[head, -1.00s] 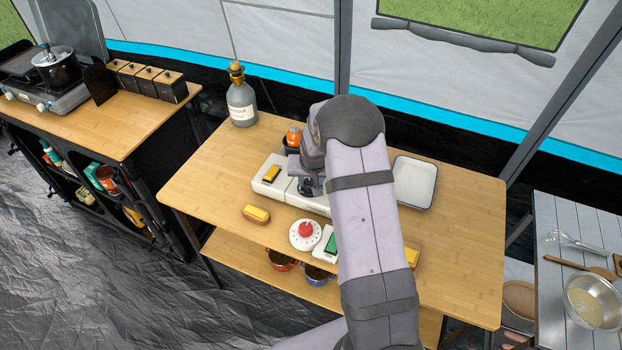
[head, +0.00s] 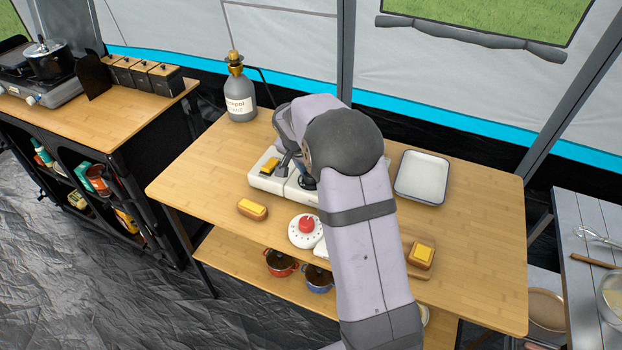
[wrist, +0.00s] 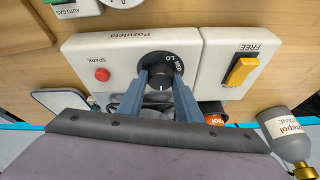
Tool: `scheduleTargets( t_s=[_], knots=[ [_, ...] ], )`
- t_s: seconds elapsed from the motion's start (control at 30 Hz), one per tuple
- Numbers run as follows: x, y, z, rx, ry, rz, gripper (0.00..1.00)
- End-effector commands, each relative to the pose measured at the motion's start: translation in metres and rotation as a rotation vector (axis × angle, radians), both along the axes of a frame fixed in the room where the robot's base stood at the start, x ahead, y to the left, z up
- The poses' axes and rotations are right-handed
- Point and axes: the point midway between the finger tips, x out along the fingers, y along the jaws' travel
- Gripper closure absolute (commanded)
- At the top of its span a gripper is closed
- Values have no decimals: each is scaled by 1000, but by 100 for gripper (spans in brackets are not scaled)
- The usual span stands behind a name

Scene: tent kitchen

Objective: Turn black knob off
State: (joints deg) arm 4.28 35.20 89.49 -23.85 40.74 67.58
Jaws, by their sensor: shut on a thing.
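The black knob (wrist: 160,72) sits on a white panel (wrist: 118,60) on the table. In the wrist view it has white lettering, with "LO" readable, and a short white line. My gripper (wrist: 159,83) is shut on the black knob, one grey finger at each side. In the head view my arm comes over the table from the front, and the knob (head: 306,181) shows only partly beside my wrist. A red button (wrist: 102,74) marked "SPARK" and a yellow switch (wrist: 241,71) flank the knob in the wrist view.
A grey bottle (head: 240,100) stands at the table's back left. A white tray (head: 421,178) lies right of my arm. In front are a white dial with a red centre (head: 306,231) and yellow-topped blocks (head: 253,210). The table's far right is clear.

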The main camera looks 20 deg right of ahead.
Motion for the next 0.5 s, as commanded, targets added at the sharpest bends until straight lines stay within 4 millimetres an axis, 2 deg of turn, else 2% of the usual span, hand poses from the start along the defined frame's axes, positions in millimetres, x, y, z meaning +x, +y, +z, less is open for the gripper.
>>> scheduleTargets(
  t_s=[0.5],
  knots=[
    [1,1,1,3,-2,-40,91]
  ],
)
